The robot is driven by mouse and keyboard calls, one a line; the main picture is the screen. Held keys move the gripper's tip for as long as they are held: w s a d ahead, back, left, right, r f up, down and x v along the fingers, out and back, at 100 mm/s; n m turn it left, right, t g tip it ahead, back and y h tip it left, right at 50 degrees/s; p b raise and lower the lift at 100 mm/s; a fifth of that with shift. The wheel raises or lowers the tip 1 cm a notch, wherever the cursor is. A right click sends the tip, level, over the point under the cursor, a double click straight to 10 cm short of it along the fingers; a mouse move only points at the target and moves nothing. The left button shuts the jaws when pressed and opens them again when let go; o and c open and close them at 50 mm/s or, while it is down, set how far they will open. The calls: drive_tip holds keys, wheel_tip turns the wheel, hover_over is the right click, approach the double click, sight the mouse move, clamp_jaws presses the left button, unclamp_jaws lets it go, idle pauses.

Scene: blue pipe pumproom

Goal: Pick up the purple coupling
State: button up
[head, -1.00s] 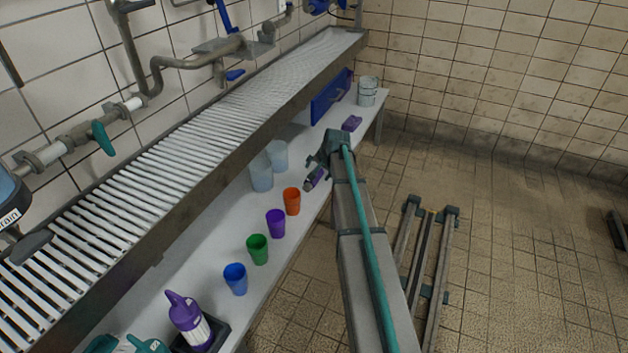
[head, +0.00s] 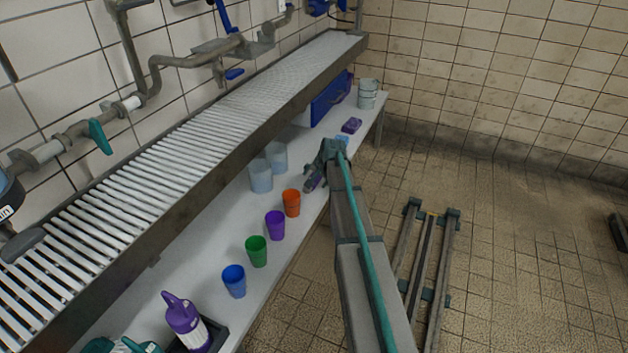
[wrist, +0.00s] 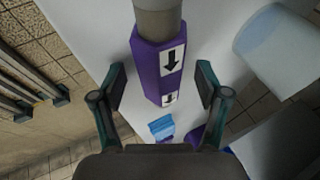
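The purple coupling (wrist: 160,66) is a purple block with white labels and black arrows, with a grey round piece at its top end in the wrist view. In the head view a small purple part (head: 314,184) of it shows below my gripper (head: 320,174). In the wrist view my gripper (wrist: 161,86) is open, with one finger on each side of the coupling and a gap on both sides. The coupling appears to rest on the white shelf (head: 185,245), but its contact is partly hidden.
Orange (head: 291,203), purple (head: 275,225), green (head: 257,251) and blue (head: 234,281) cups line the shelf. Clear cups (head: 261,176) stand behind. A purple block (head: 351,125) lies beyond my gripper. The slatted rack (head: 160,160) overhangs the shelf. The floor at right is mostly open.

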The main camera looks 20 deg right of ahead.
clamp_jaws()
idle(0.3)
